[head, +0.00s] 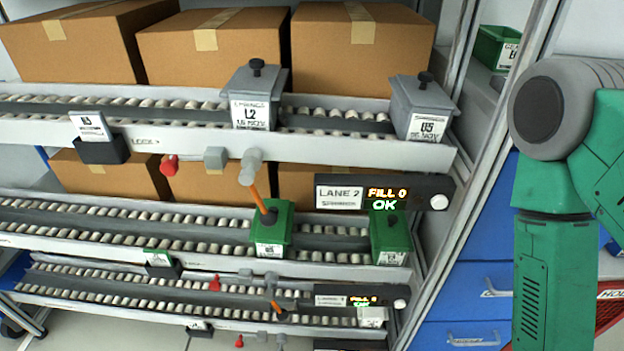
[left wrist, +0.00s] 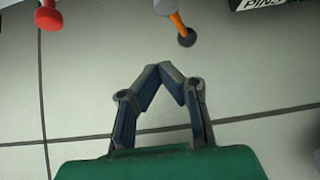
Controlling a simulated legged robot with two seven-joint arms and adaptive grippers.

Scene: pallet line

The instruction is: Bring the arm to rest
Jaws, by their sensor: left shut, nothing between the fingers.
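My left gripper (left wrist: 163,68) shows in the left wrist view. Its two fingertips meet with nothing between them, and grey floor lies behind it. It does not appear in the head view. A green arm of mine stands at the right of the head view, but its gripper is out of frame. Near the left gripper, at the top of the wrist view, are a red knob (left wrist: 48,17) and an orange rod (left wrist: 180,25) with a dark tip; both are apart from the fingers.
The head view shows tiered roller lanes with a grey bin (head: 252,97), another grey bin (head: 421,108), a green bin (head: 271,231) and another green bin (head: 388,236). Cardboard boxes (head: 360,52) stand behind. A lane 2 display (head: 385,193) reads OK. Blue drawers (head: 470,300) stand at right.

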